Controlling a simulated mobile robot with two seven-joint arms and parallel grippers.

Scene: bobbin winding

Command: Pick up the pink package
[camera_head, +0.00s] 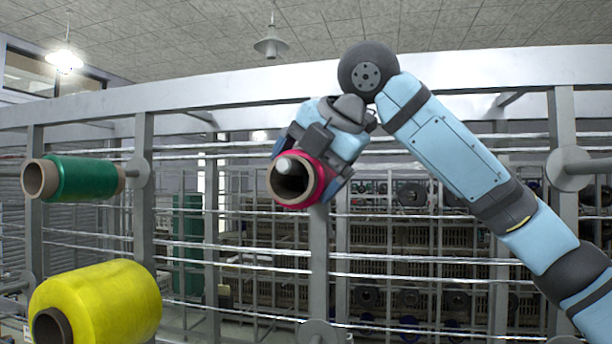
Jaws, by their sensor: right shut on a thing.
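The pink package (316,189) is a bobbin of deep pink yarn on a brown tube, at the middle of the head view with its open tube end facing me. A pale rounded tip shows inside the tube opening. My right gripper (319,150) is shut on the pink package from behind and above; its fingers are partly hidden by the arm's end and the package. I cannot tell whether the package is still around a peg of the rack. My left gripper is not in view.
A metal creel rack (143,220) with upright posts and horizontal rails spans the view. A green bobbin (88,179) sits on a peg at left, and a large yellow bobbin (105,300) at lower left. An empty round peg holder (568,168) is at right.

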